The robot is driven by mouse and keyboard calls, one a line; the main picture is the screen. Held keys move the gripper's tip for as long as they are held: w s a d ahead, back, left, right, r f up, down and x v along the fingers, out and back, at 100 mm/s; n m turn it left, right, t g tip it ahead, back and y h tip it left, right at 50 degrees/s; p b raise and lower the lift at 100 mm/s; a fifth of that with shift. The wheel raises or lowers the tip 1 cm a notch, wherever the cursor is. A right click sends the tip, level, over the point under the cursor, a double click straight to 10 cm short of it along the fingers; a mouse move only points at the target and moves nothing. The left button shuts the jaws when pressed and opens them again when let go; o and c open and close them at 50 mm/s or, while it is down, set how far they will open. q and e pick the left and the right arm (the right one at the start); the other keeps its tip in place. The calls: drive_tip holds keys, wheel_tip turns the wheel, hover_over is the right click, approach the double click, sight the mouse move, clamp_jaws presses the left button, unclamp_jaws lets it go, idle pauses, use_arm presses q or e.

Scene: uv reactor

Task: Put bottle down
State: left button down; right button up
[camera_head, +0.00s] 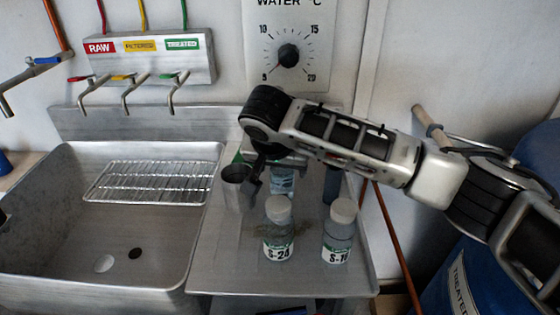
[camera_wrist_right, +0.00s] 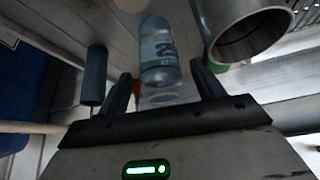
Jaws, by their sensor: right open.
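A clear bottle (camera_head: 282,180) with a pale label is at the back of the steel drainboard (camera_head: 215,262), partly hidden by my right arm. In the wrist view this bottle (camera_wrist_right: 160,55) lies between the two dark fingers of my right gripper (camera_wrist_right: 165,90). The fingers are open, with a gap visible on each side of the bottle. In the head view my right gripper (camera_head: 258,178) points down beside it.
A metal cup (camera_head: 236,180) stands just left of my right gripper and looms close in the wrist view (camera_wrist_right: 245,30). A dark cylinder (camera_head: 332,186) stands on the other side. The sink (camera_head: 95,225) with a wire rack (camera_head: 148,182) is at left. A blue barrel (camera_head: 465,275) is at right.

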drive_tip(key=v, duration=1.2)
drive_tip(key=shift+r, duration=0.2)
